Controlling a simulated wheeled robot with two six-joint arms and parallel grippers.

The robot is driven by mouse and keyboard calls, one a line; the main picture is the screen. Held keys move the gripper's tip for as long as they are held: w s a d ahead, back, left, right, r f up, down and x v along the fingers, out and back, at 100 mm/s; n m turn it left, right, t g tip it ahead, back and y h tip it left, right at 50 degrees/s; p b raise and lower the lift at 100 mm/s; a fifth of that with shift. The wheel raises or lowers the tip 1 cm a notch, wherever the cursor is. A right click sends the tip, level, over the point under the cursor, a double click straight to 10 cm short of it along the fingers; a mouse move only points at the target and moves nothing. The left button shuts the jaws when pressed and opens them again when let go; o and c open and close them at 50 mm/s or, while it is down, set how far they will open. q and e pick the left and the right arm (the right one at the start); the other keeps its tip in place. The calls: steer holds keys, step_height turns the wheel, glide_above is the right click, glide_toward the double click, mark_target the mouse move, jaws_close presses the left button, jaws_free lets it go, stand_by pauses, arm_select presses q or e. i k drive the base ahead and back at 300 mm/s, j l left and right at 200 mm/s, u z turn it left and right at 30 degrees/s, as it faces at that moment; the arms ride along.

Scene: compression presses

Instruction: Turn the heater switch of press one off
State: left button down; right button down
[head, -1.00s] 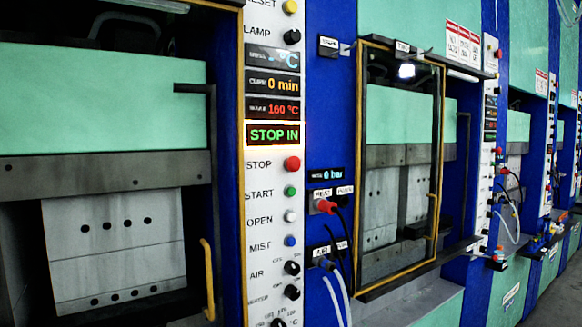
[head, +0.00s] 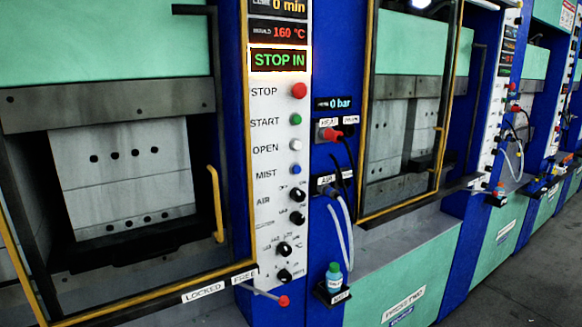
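The nearest press has a white control panel (head: 265,180) in the middle of the head view. Below its STOP, START, OPEN and MIST buttons are several black rotary knobs. The upper one is the air knob (head: 297,194). Just under it is the heater switch (head: 298,217), a black knob whose small label is too blurred to read now. Its pointer position is too small to tell. Two more black knobs sit lower on the panel. Neither of my grippers is in view.
A yellow-framed press door opening (head: 217,205) is left of the panel. A lever with a red knob (head: 284,301) sticks out below it. A green-capped bottle (head: 334,277) stands in a holder to the right. More presses line up toward the right, beside open floor (head: 520,270).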

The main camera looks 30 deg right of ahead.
mark_target(297, 218)
steer(key=l, duration=0.85)
steer(key=k+l+u, duration=0.1)
steer(key=l, duration=0.75)
